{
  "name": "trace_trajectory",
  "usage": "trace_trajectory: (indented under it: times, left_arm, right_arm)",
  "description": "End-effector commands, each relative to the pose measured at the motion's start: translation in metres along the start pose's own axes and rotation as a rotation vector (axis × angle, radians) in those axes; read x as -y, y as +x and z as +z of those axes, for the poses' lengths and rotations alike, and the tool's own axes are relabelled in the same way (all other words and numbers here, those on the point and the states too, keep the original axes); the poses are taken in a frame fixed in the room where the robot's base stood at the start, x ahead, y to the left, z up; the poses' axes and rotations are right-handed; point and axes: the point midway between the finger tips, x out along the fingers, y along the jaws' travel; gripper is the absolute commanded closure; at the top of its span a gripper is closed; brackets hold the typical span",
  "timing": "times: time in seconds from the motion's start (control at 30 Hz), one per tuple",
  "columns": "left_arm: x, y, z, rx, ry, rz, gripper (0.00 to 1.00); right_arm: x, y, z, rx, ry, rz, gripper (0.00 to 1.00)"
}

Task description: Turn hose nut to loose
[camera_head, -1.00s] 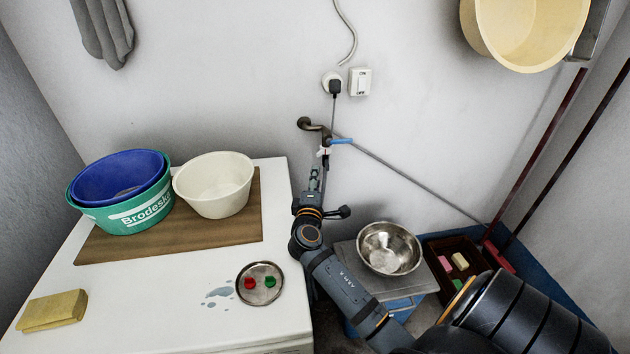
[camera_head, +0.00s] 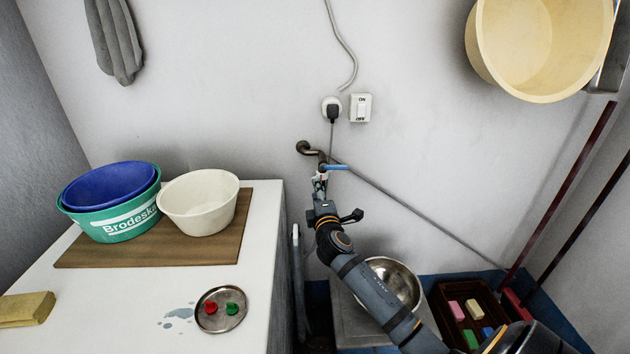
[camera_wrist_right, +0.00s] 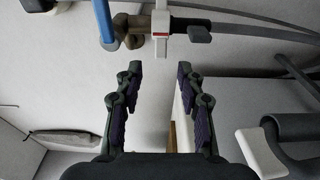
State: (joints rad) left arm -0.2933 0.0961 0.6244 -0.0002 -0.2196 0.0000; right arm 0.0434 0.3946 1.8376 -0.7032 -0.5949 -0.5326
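A brown metal tap (camera_head: 310,152) with a blue lever (camera_head: 336,167) sticks out of the wall. In the right wrist view the lever (camera_wrist_right: 104,22) and brown tap body (camera_wrist_right: 132,41) are at the top. A white fitting with a red mark, seemingly the hose nut (camera_wrist_right: 161,22), is beside them. My right gripper (camera_head: 320,178) is just below the tap in the head view. In the wrist view the right gripper (camera_wrist_right: 160,70) is open and empty, its fingertips just short of the white fitting and apart from it. My left gripper is not in view.
A white counter (camera_head: 110,320) at left carries stacked basins (camera_head: 115,225), a white bowl (camera_head: 200,203) and a metal dish (camera_head: 221,323). A steel bowl (camera_head: 405,282) and a crate (camera_head: 440,297) are low at right. A grey pipe (camera_head: 420,217) slants down the wall.

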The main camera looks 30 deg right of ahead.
Motion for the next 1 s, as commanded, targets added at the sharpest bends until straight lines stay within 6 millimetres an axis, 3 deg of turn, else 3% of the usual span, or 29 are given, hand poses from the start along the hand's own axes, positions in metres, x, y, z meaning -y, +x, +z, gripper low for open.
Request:
trace_trajectory:
  times: [0.1, 0.3, 0.7, 1.0]
  left_arm:
    - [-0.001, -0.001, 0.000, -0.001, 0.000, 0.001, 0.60]
    - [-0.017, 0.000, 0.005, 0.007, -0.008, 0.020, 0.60]
    - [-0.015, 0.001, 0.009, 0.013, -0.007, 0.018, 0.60]
    - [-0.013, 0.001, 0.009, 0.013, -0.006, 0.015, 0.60]
  right_arm:
    - [-0.001, 0.028, 0.000, 0.002, 0.000, 0.001, 0.61]
    - [0.000, 0.062, 0.000, 0.002, 0.000, 0.001, 0.61]
    - [0.000, 0.073, 0.000, 0.001, -0.001, 0.000, 0.61]
    - [0.000, 0.073, 0.000, 0.001, -0.001, 0.000, 1.00]
